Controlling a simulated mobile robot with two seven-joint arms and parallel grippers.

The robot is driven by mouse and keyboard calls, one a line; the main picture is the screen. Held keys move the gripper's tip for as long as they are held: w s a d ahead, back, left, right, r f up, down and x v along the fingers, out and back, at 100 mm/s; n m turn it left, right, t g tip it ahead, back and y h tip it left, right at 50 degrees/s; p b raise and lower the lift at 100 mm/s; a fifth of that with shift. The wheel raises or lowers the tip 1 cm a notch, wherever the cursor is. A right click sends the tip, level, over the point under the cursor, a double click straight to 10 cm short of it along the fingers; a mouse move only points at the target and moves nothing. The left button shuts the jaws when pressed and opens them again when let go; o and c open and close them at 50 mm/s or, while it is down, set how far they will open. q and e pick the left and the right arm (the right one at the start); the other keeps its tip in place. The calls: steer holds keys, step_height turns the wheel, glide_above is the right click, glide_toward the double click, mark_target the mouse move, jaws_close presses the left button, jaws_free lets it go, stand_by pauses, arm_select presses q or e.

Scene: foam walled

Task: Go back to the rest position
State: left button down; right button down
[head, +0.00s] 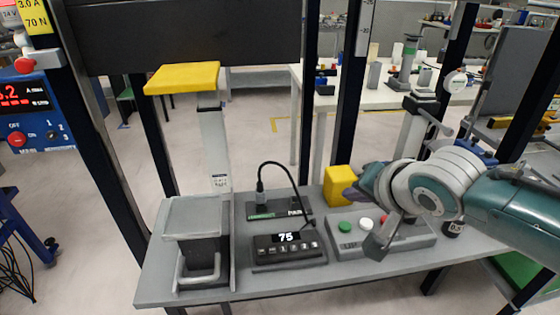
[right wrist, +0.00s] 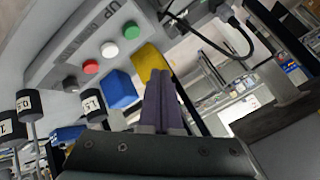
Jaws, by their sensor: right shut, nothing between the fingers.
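My right arm comes in from the right in the head view. Its gripper (head: 368,182) hangs over the back right of the grey table, beside a yellow block (head: 338,186) and above a grey button box (head: 350,243). In the right wrist view the two dark fingers of the right gripper (right wrist: 162,95) lie together with nothing between them. The button box (right wrist: 75,50) shows there with green, white, red and black buttons, and the yellow block (right wrist: 150,62) is just beyond the fingers. My left gripper is in neither view.
The grey table (head: 290,283) carries a display unit (head: 288,250) reading 75, with a black cable behind it. A grey stand (head: 195,225) is at the left, and a yellow-topped post (head: 183,78) rises behind it. Dark uprights (head: 350,95) frame the table. A blue block (right wrist: 119,90) shows in the wrist view.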

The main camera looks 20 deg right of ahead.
stand_by(0.6)
steer(key=s+a+r+n+g+p, duration=0.2)
steer(key=s+a+r+n, duration=0.15)
steer(key=s, duration=0.45)
steer(key=s+a+r+n+g+y+p, duration=0.1)
steer(key=s+a+r+n+g, duration=0.15)
steer(key=s+n, duration=0.45)
steer(key=s+a+r+n+g+p, duration=0.15)
steer(key=s+a+r, duration=0.25)
steer(key=s, duration=0.6)
step_height(320, 180, up, 39)
steer(key=p, duration=3.8)
steer(key=shift+s+d+f+n, duration=0.2)
steer(key=shift+s+d+n, duration=0.1)
steer(key=shift+s, duration=0.15)
